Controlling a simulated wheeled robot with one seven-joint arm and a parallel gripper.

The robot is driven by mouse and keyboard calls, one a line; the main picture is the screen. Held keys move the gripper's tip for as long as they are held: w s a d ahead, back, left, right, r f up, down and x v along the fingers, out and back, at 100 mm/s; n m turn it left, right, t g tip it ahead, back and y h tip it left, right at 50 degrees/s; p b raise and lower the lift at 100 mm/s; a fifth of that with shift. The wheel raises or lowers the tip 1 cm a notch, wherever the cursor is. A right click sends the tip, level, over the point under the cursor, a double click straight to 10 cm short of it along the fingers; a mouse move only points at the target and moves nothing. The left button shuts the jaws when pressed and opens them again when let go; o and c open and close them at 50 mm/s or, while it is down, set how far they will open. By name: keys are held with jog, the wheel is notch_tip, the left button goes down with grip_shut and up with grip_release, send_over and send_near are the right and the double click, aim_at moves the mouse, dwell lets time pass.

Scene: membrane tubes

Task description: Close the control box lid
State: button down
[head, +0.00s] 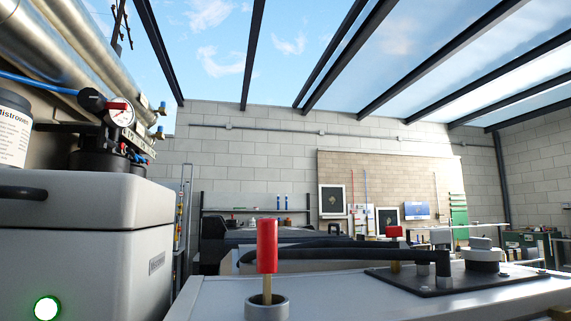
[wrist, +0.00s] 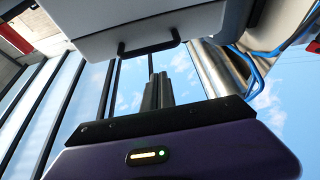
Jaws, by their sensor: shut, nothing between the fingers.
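The control box (head: 80,270) is a grey-white case at the left of the head view, with a lit green button on its front. Its thick lid (head: 100,195) lies level on the body, with only a thin seam showing between them. A black handle (head: 22,192) sticks out from the lid's front. In the wrist view the pale lid (wrist: 150,22) and its black handle (wrist: 150,48) are at the top. My gripper (wrist: 158,78) shows there with its dark fingers together and empty, pointing toward the handle. A small gap shows between fingertips and handle. The head view does not show my gripper.
A pressure gauge (head: 119,114), a white labelled container (head: 14,128) and steel tubes (head: 70,60) stand above and behind the box. A bench (head: 350,300) with a red-topped rod (head: 267,246) and a black hose fills the lower right.

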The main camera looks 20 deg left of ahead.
jog(key=v, duration=1)
jog(key=shift+s+a+r+n+y, duration=0.55)
jog(key=shift+s+r+n+y, duration=1.35)
jog(key=shift+y, duration=1.1)
jog(key=w+f+n+g+y, duration=0.2)
jog(key=w+f+n+g, duration=0.15)
jog(key=f, duration=0.55)
jog(key=w+f+n+g+y, duration=0.2)
jog(key=w+f+g, duration=0.15)
jog(key=f, duration=0.65)
jog(key=w+d+f+m+t+h, duration=0.25)
jog(key=w+d+f+h, duration=0.2)
jog(key=d+f, duration=0.5)
jog(key=w+d+f+m+t+h, duration=0.25)
jog(key=w+d+f, duration=0.25)
jog(key=d+f, duration=0.45)
jog(key=s+d+f+m+h, duration=0.2)
jog(key=d+f+m+h, duration=0.5)
jog(key=d+f, duration=0.65)
jog(key=s+d+f+m+g+h, duration=0.35)
jog(key=s+d+f+h, duration=0.45)
jog(key=s+d, duration=0.45)
notch_tip(320, 180, up, 14)
jog(key=w+p, duration=0.1)
jog(key=p, duration=1.1)
jog(key=shift+p, duration=0.4)
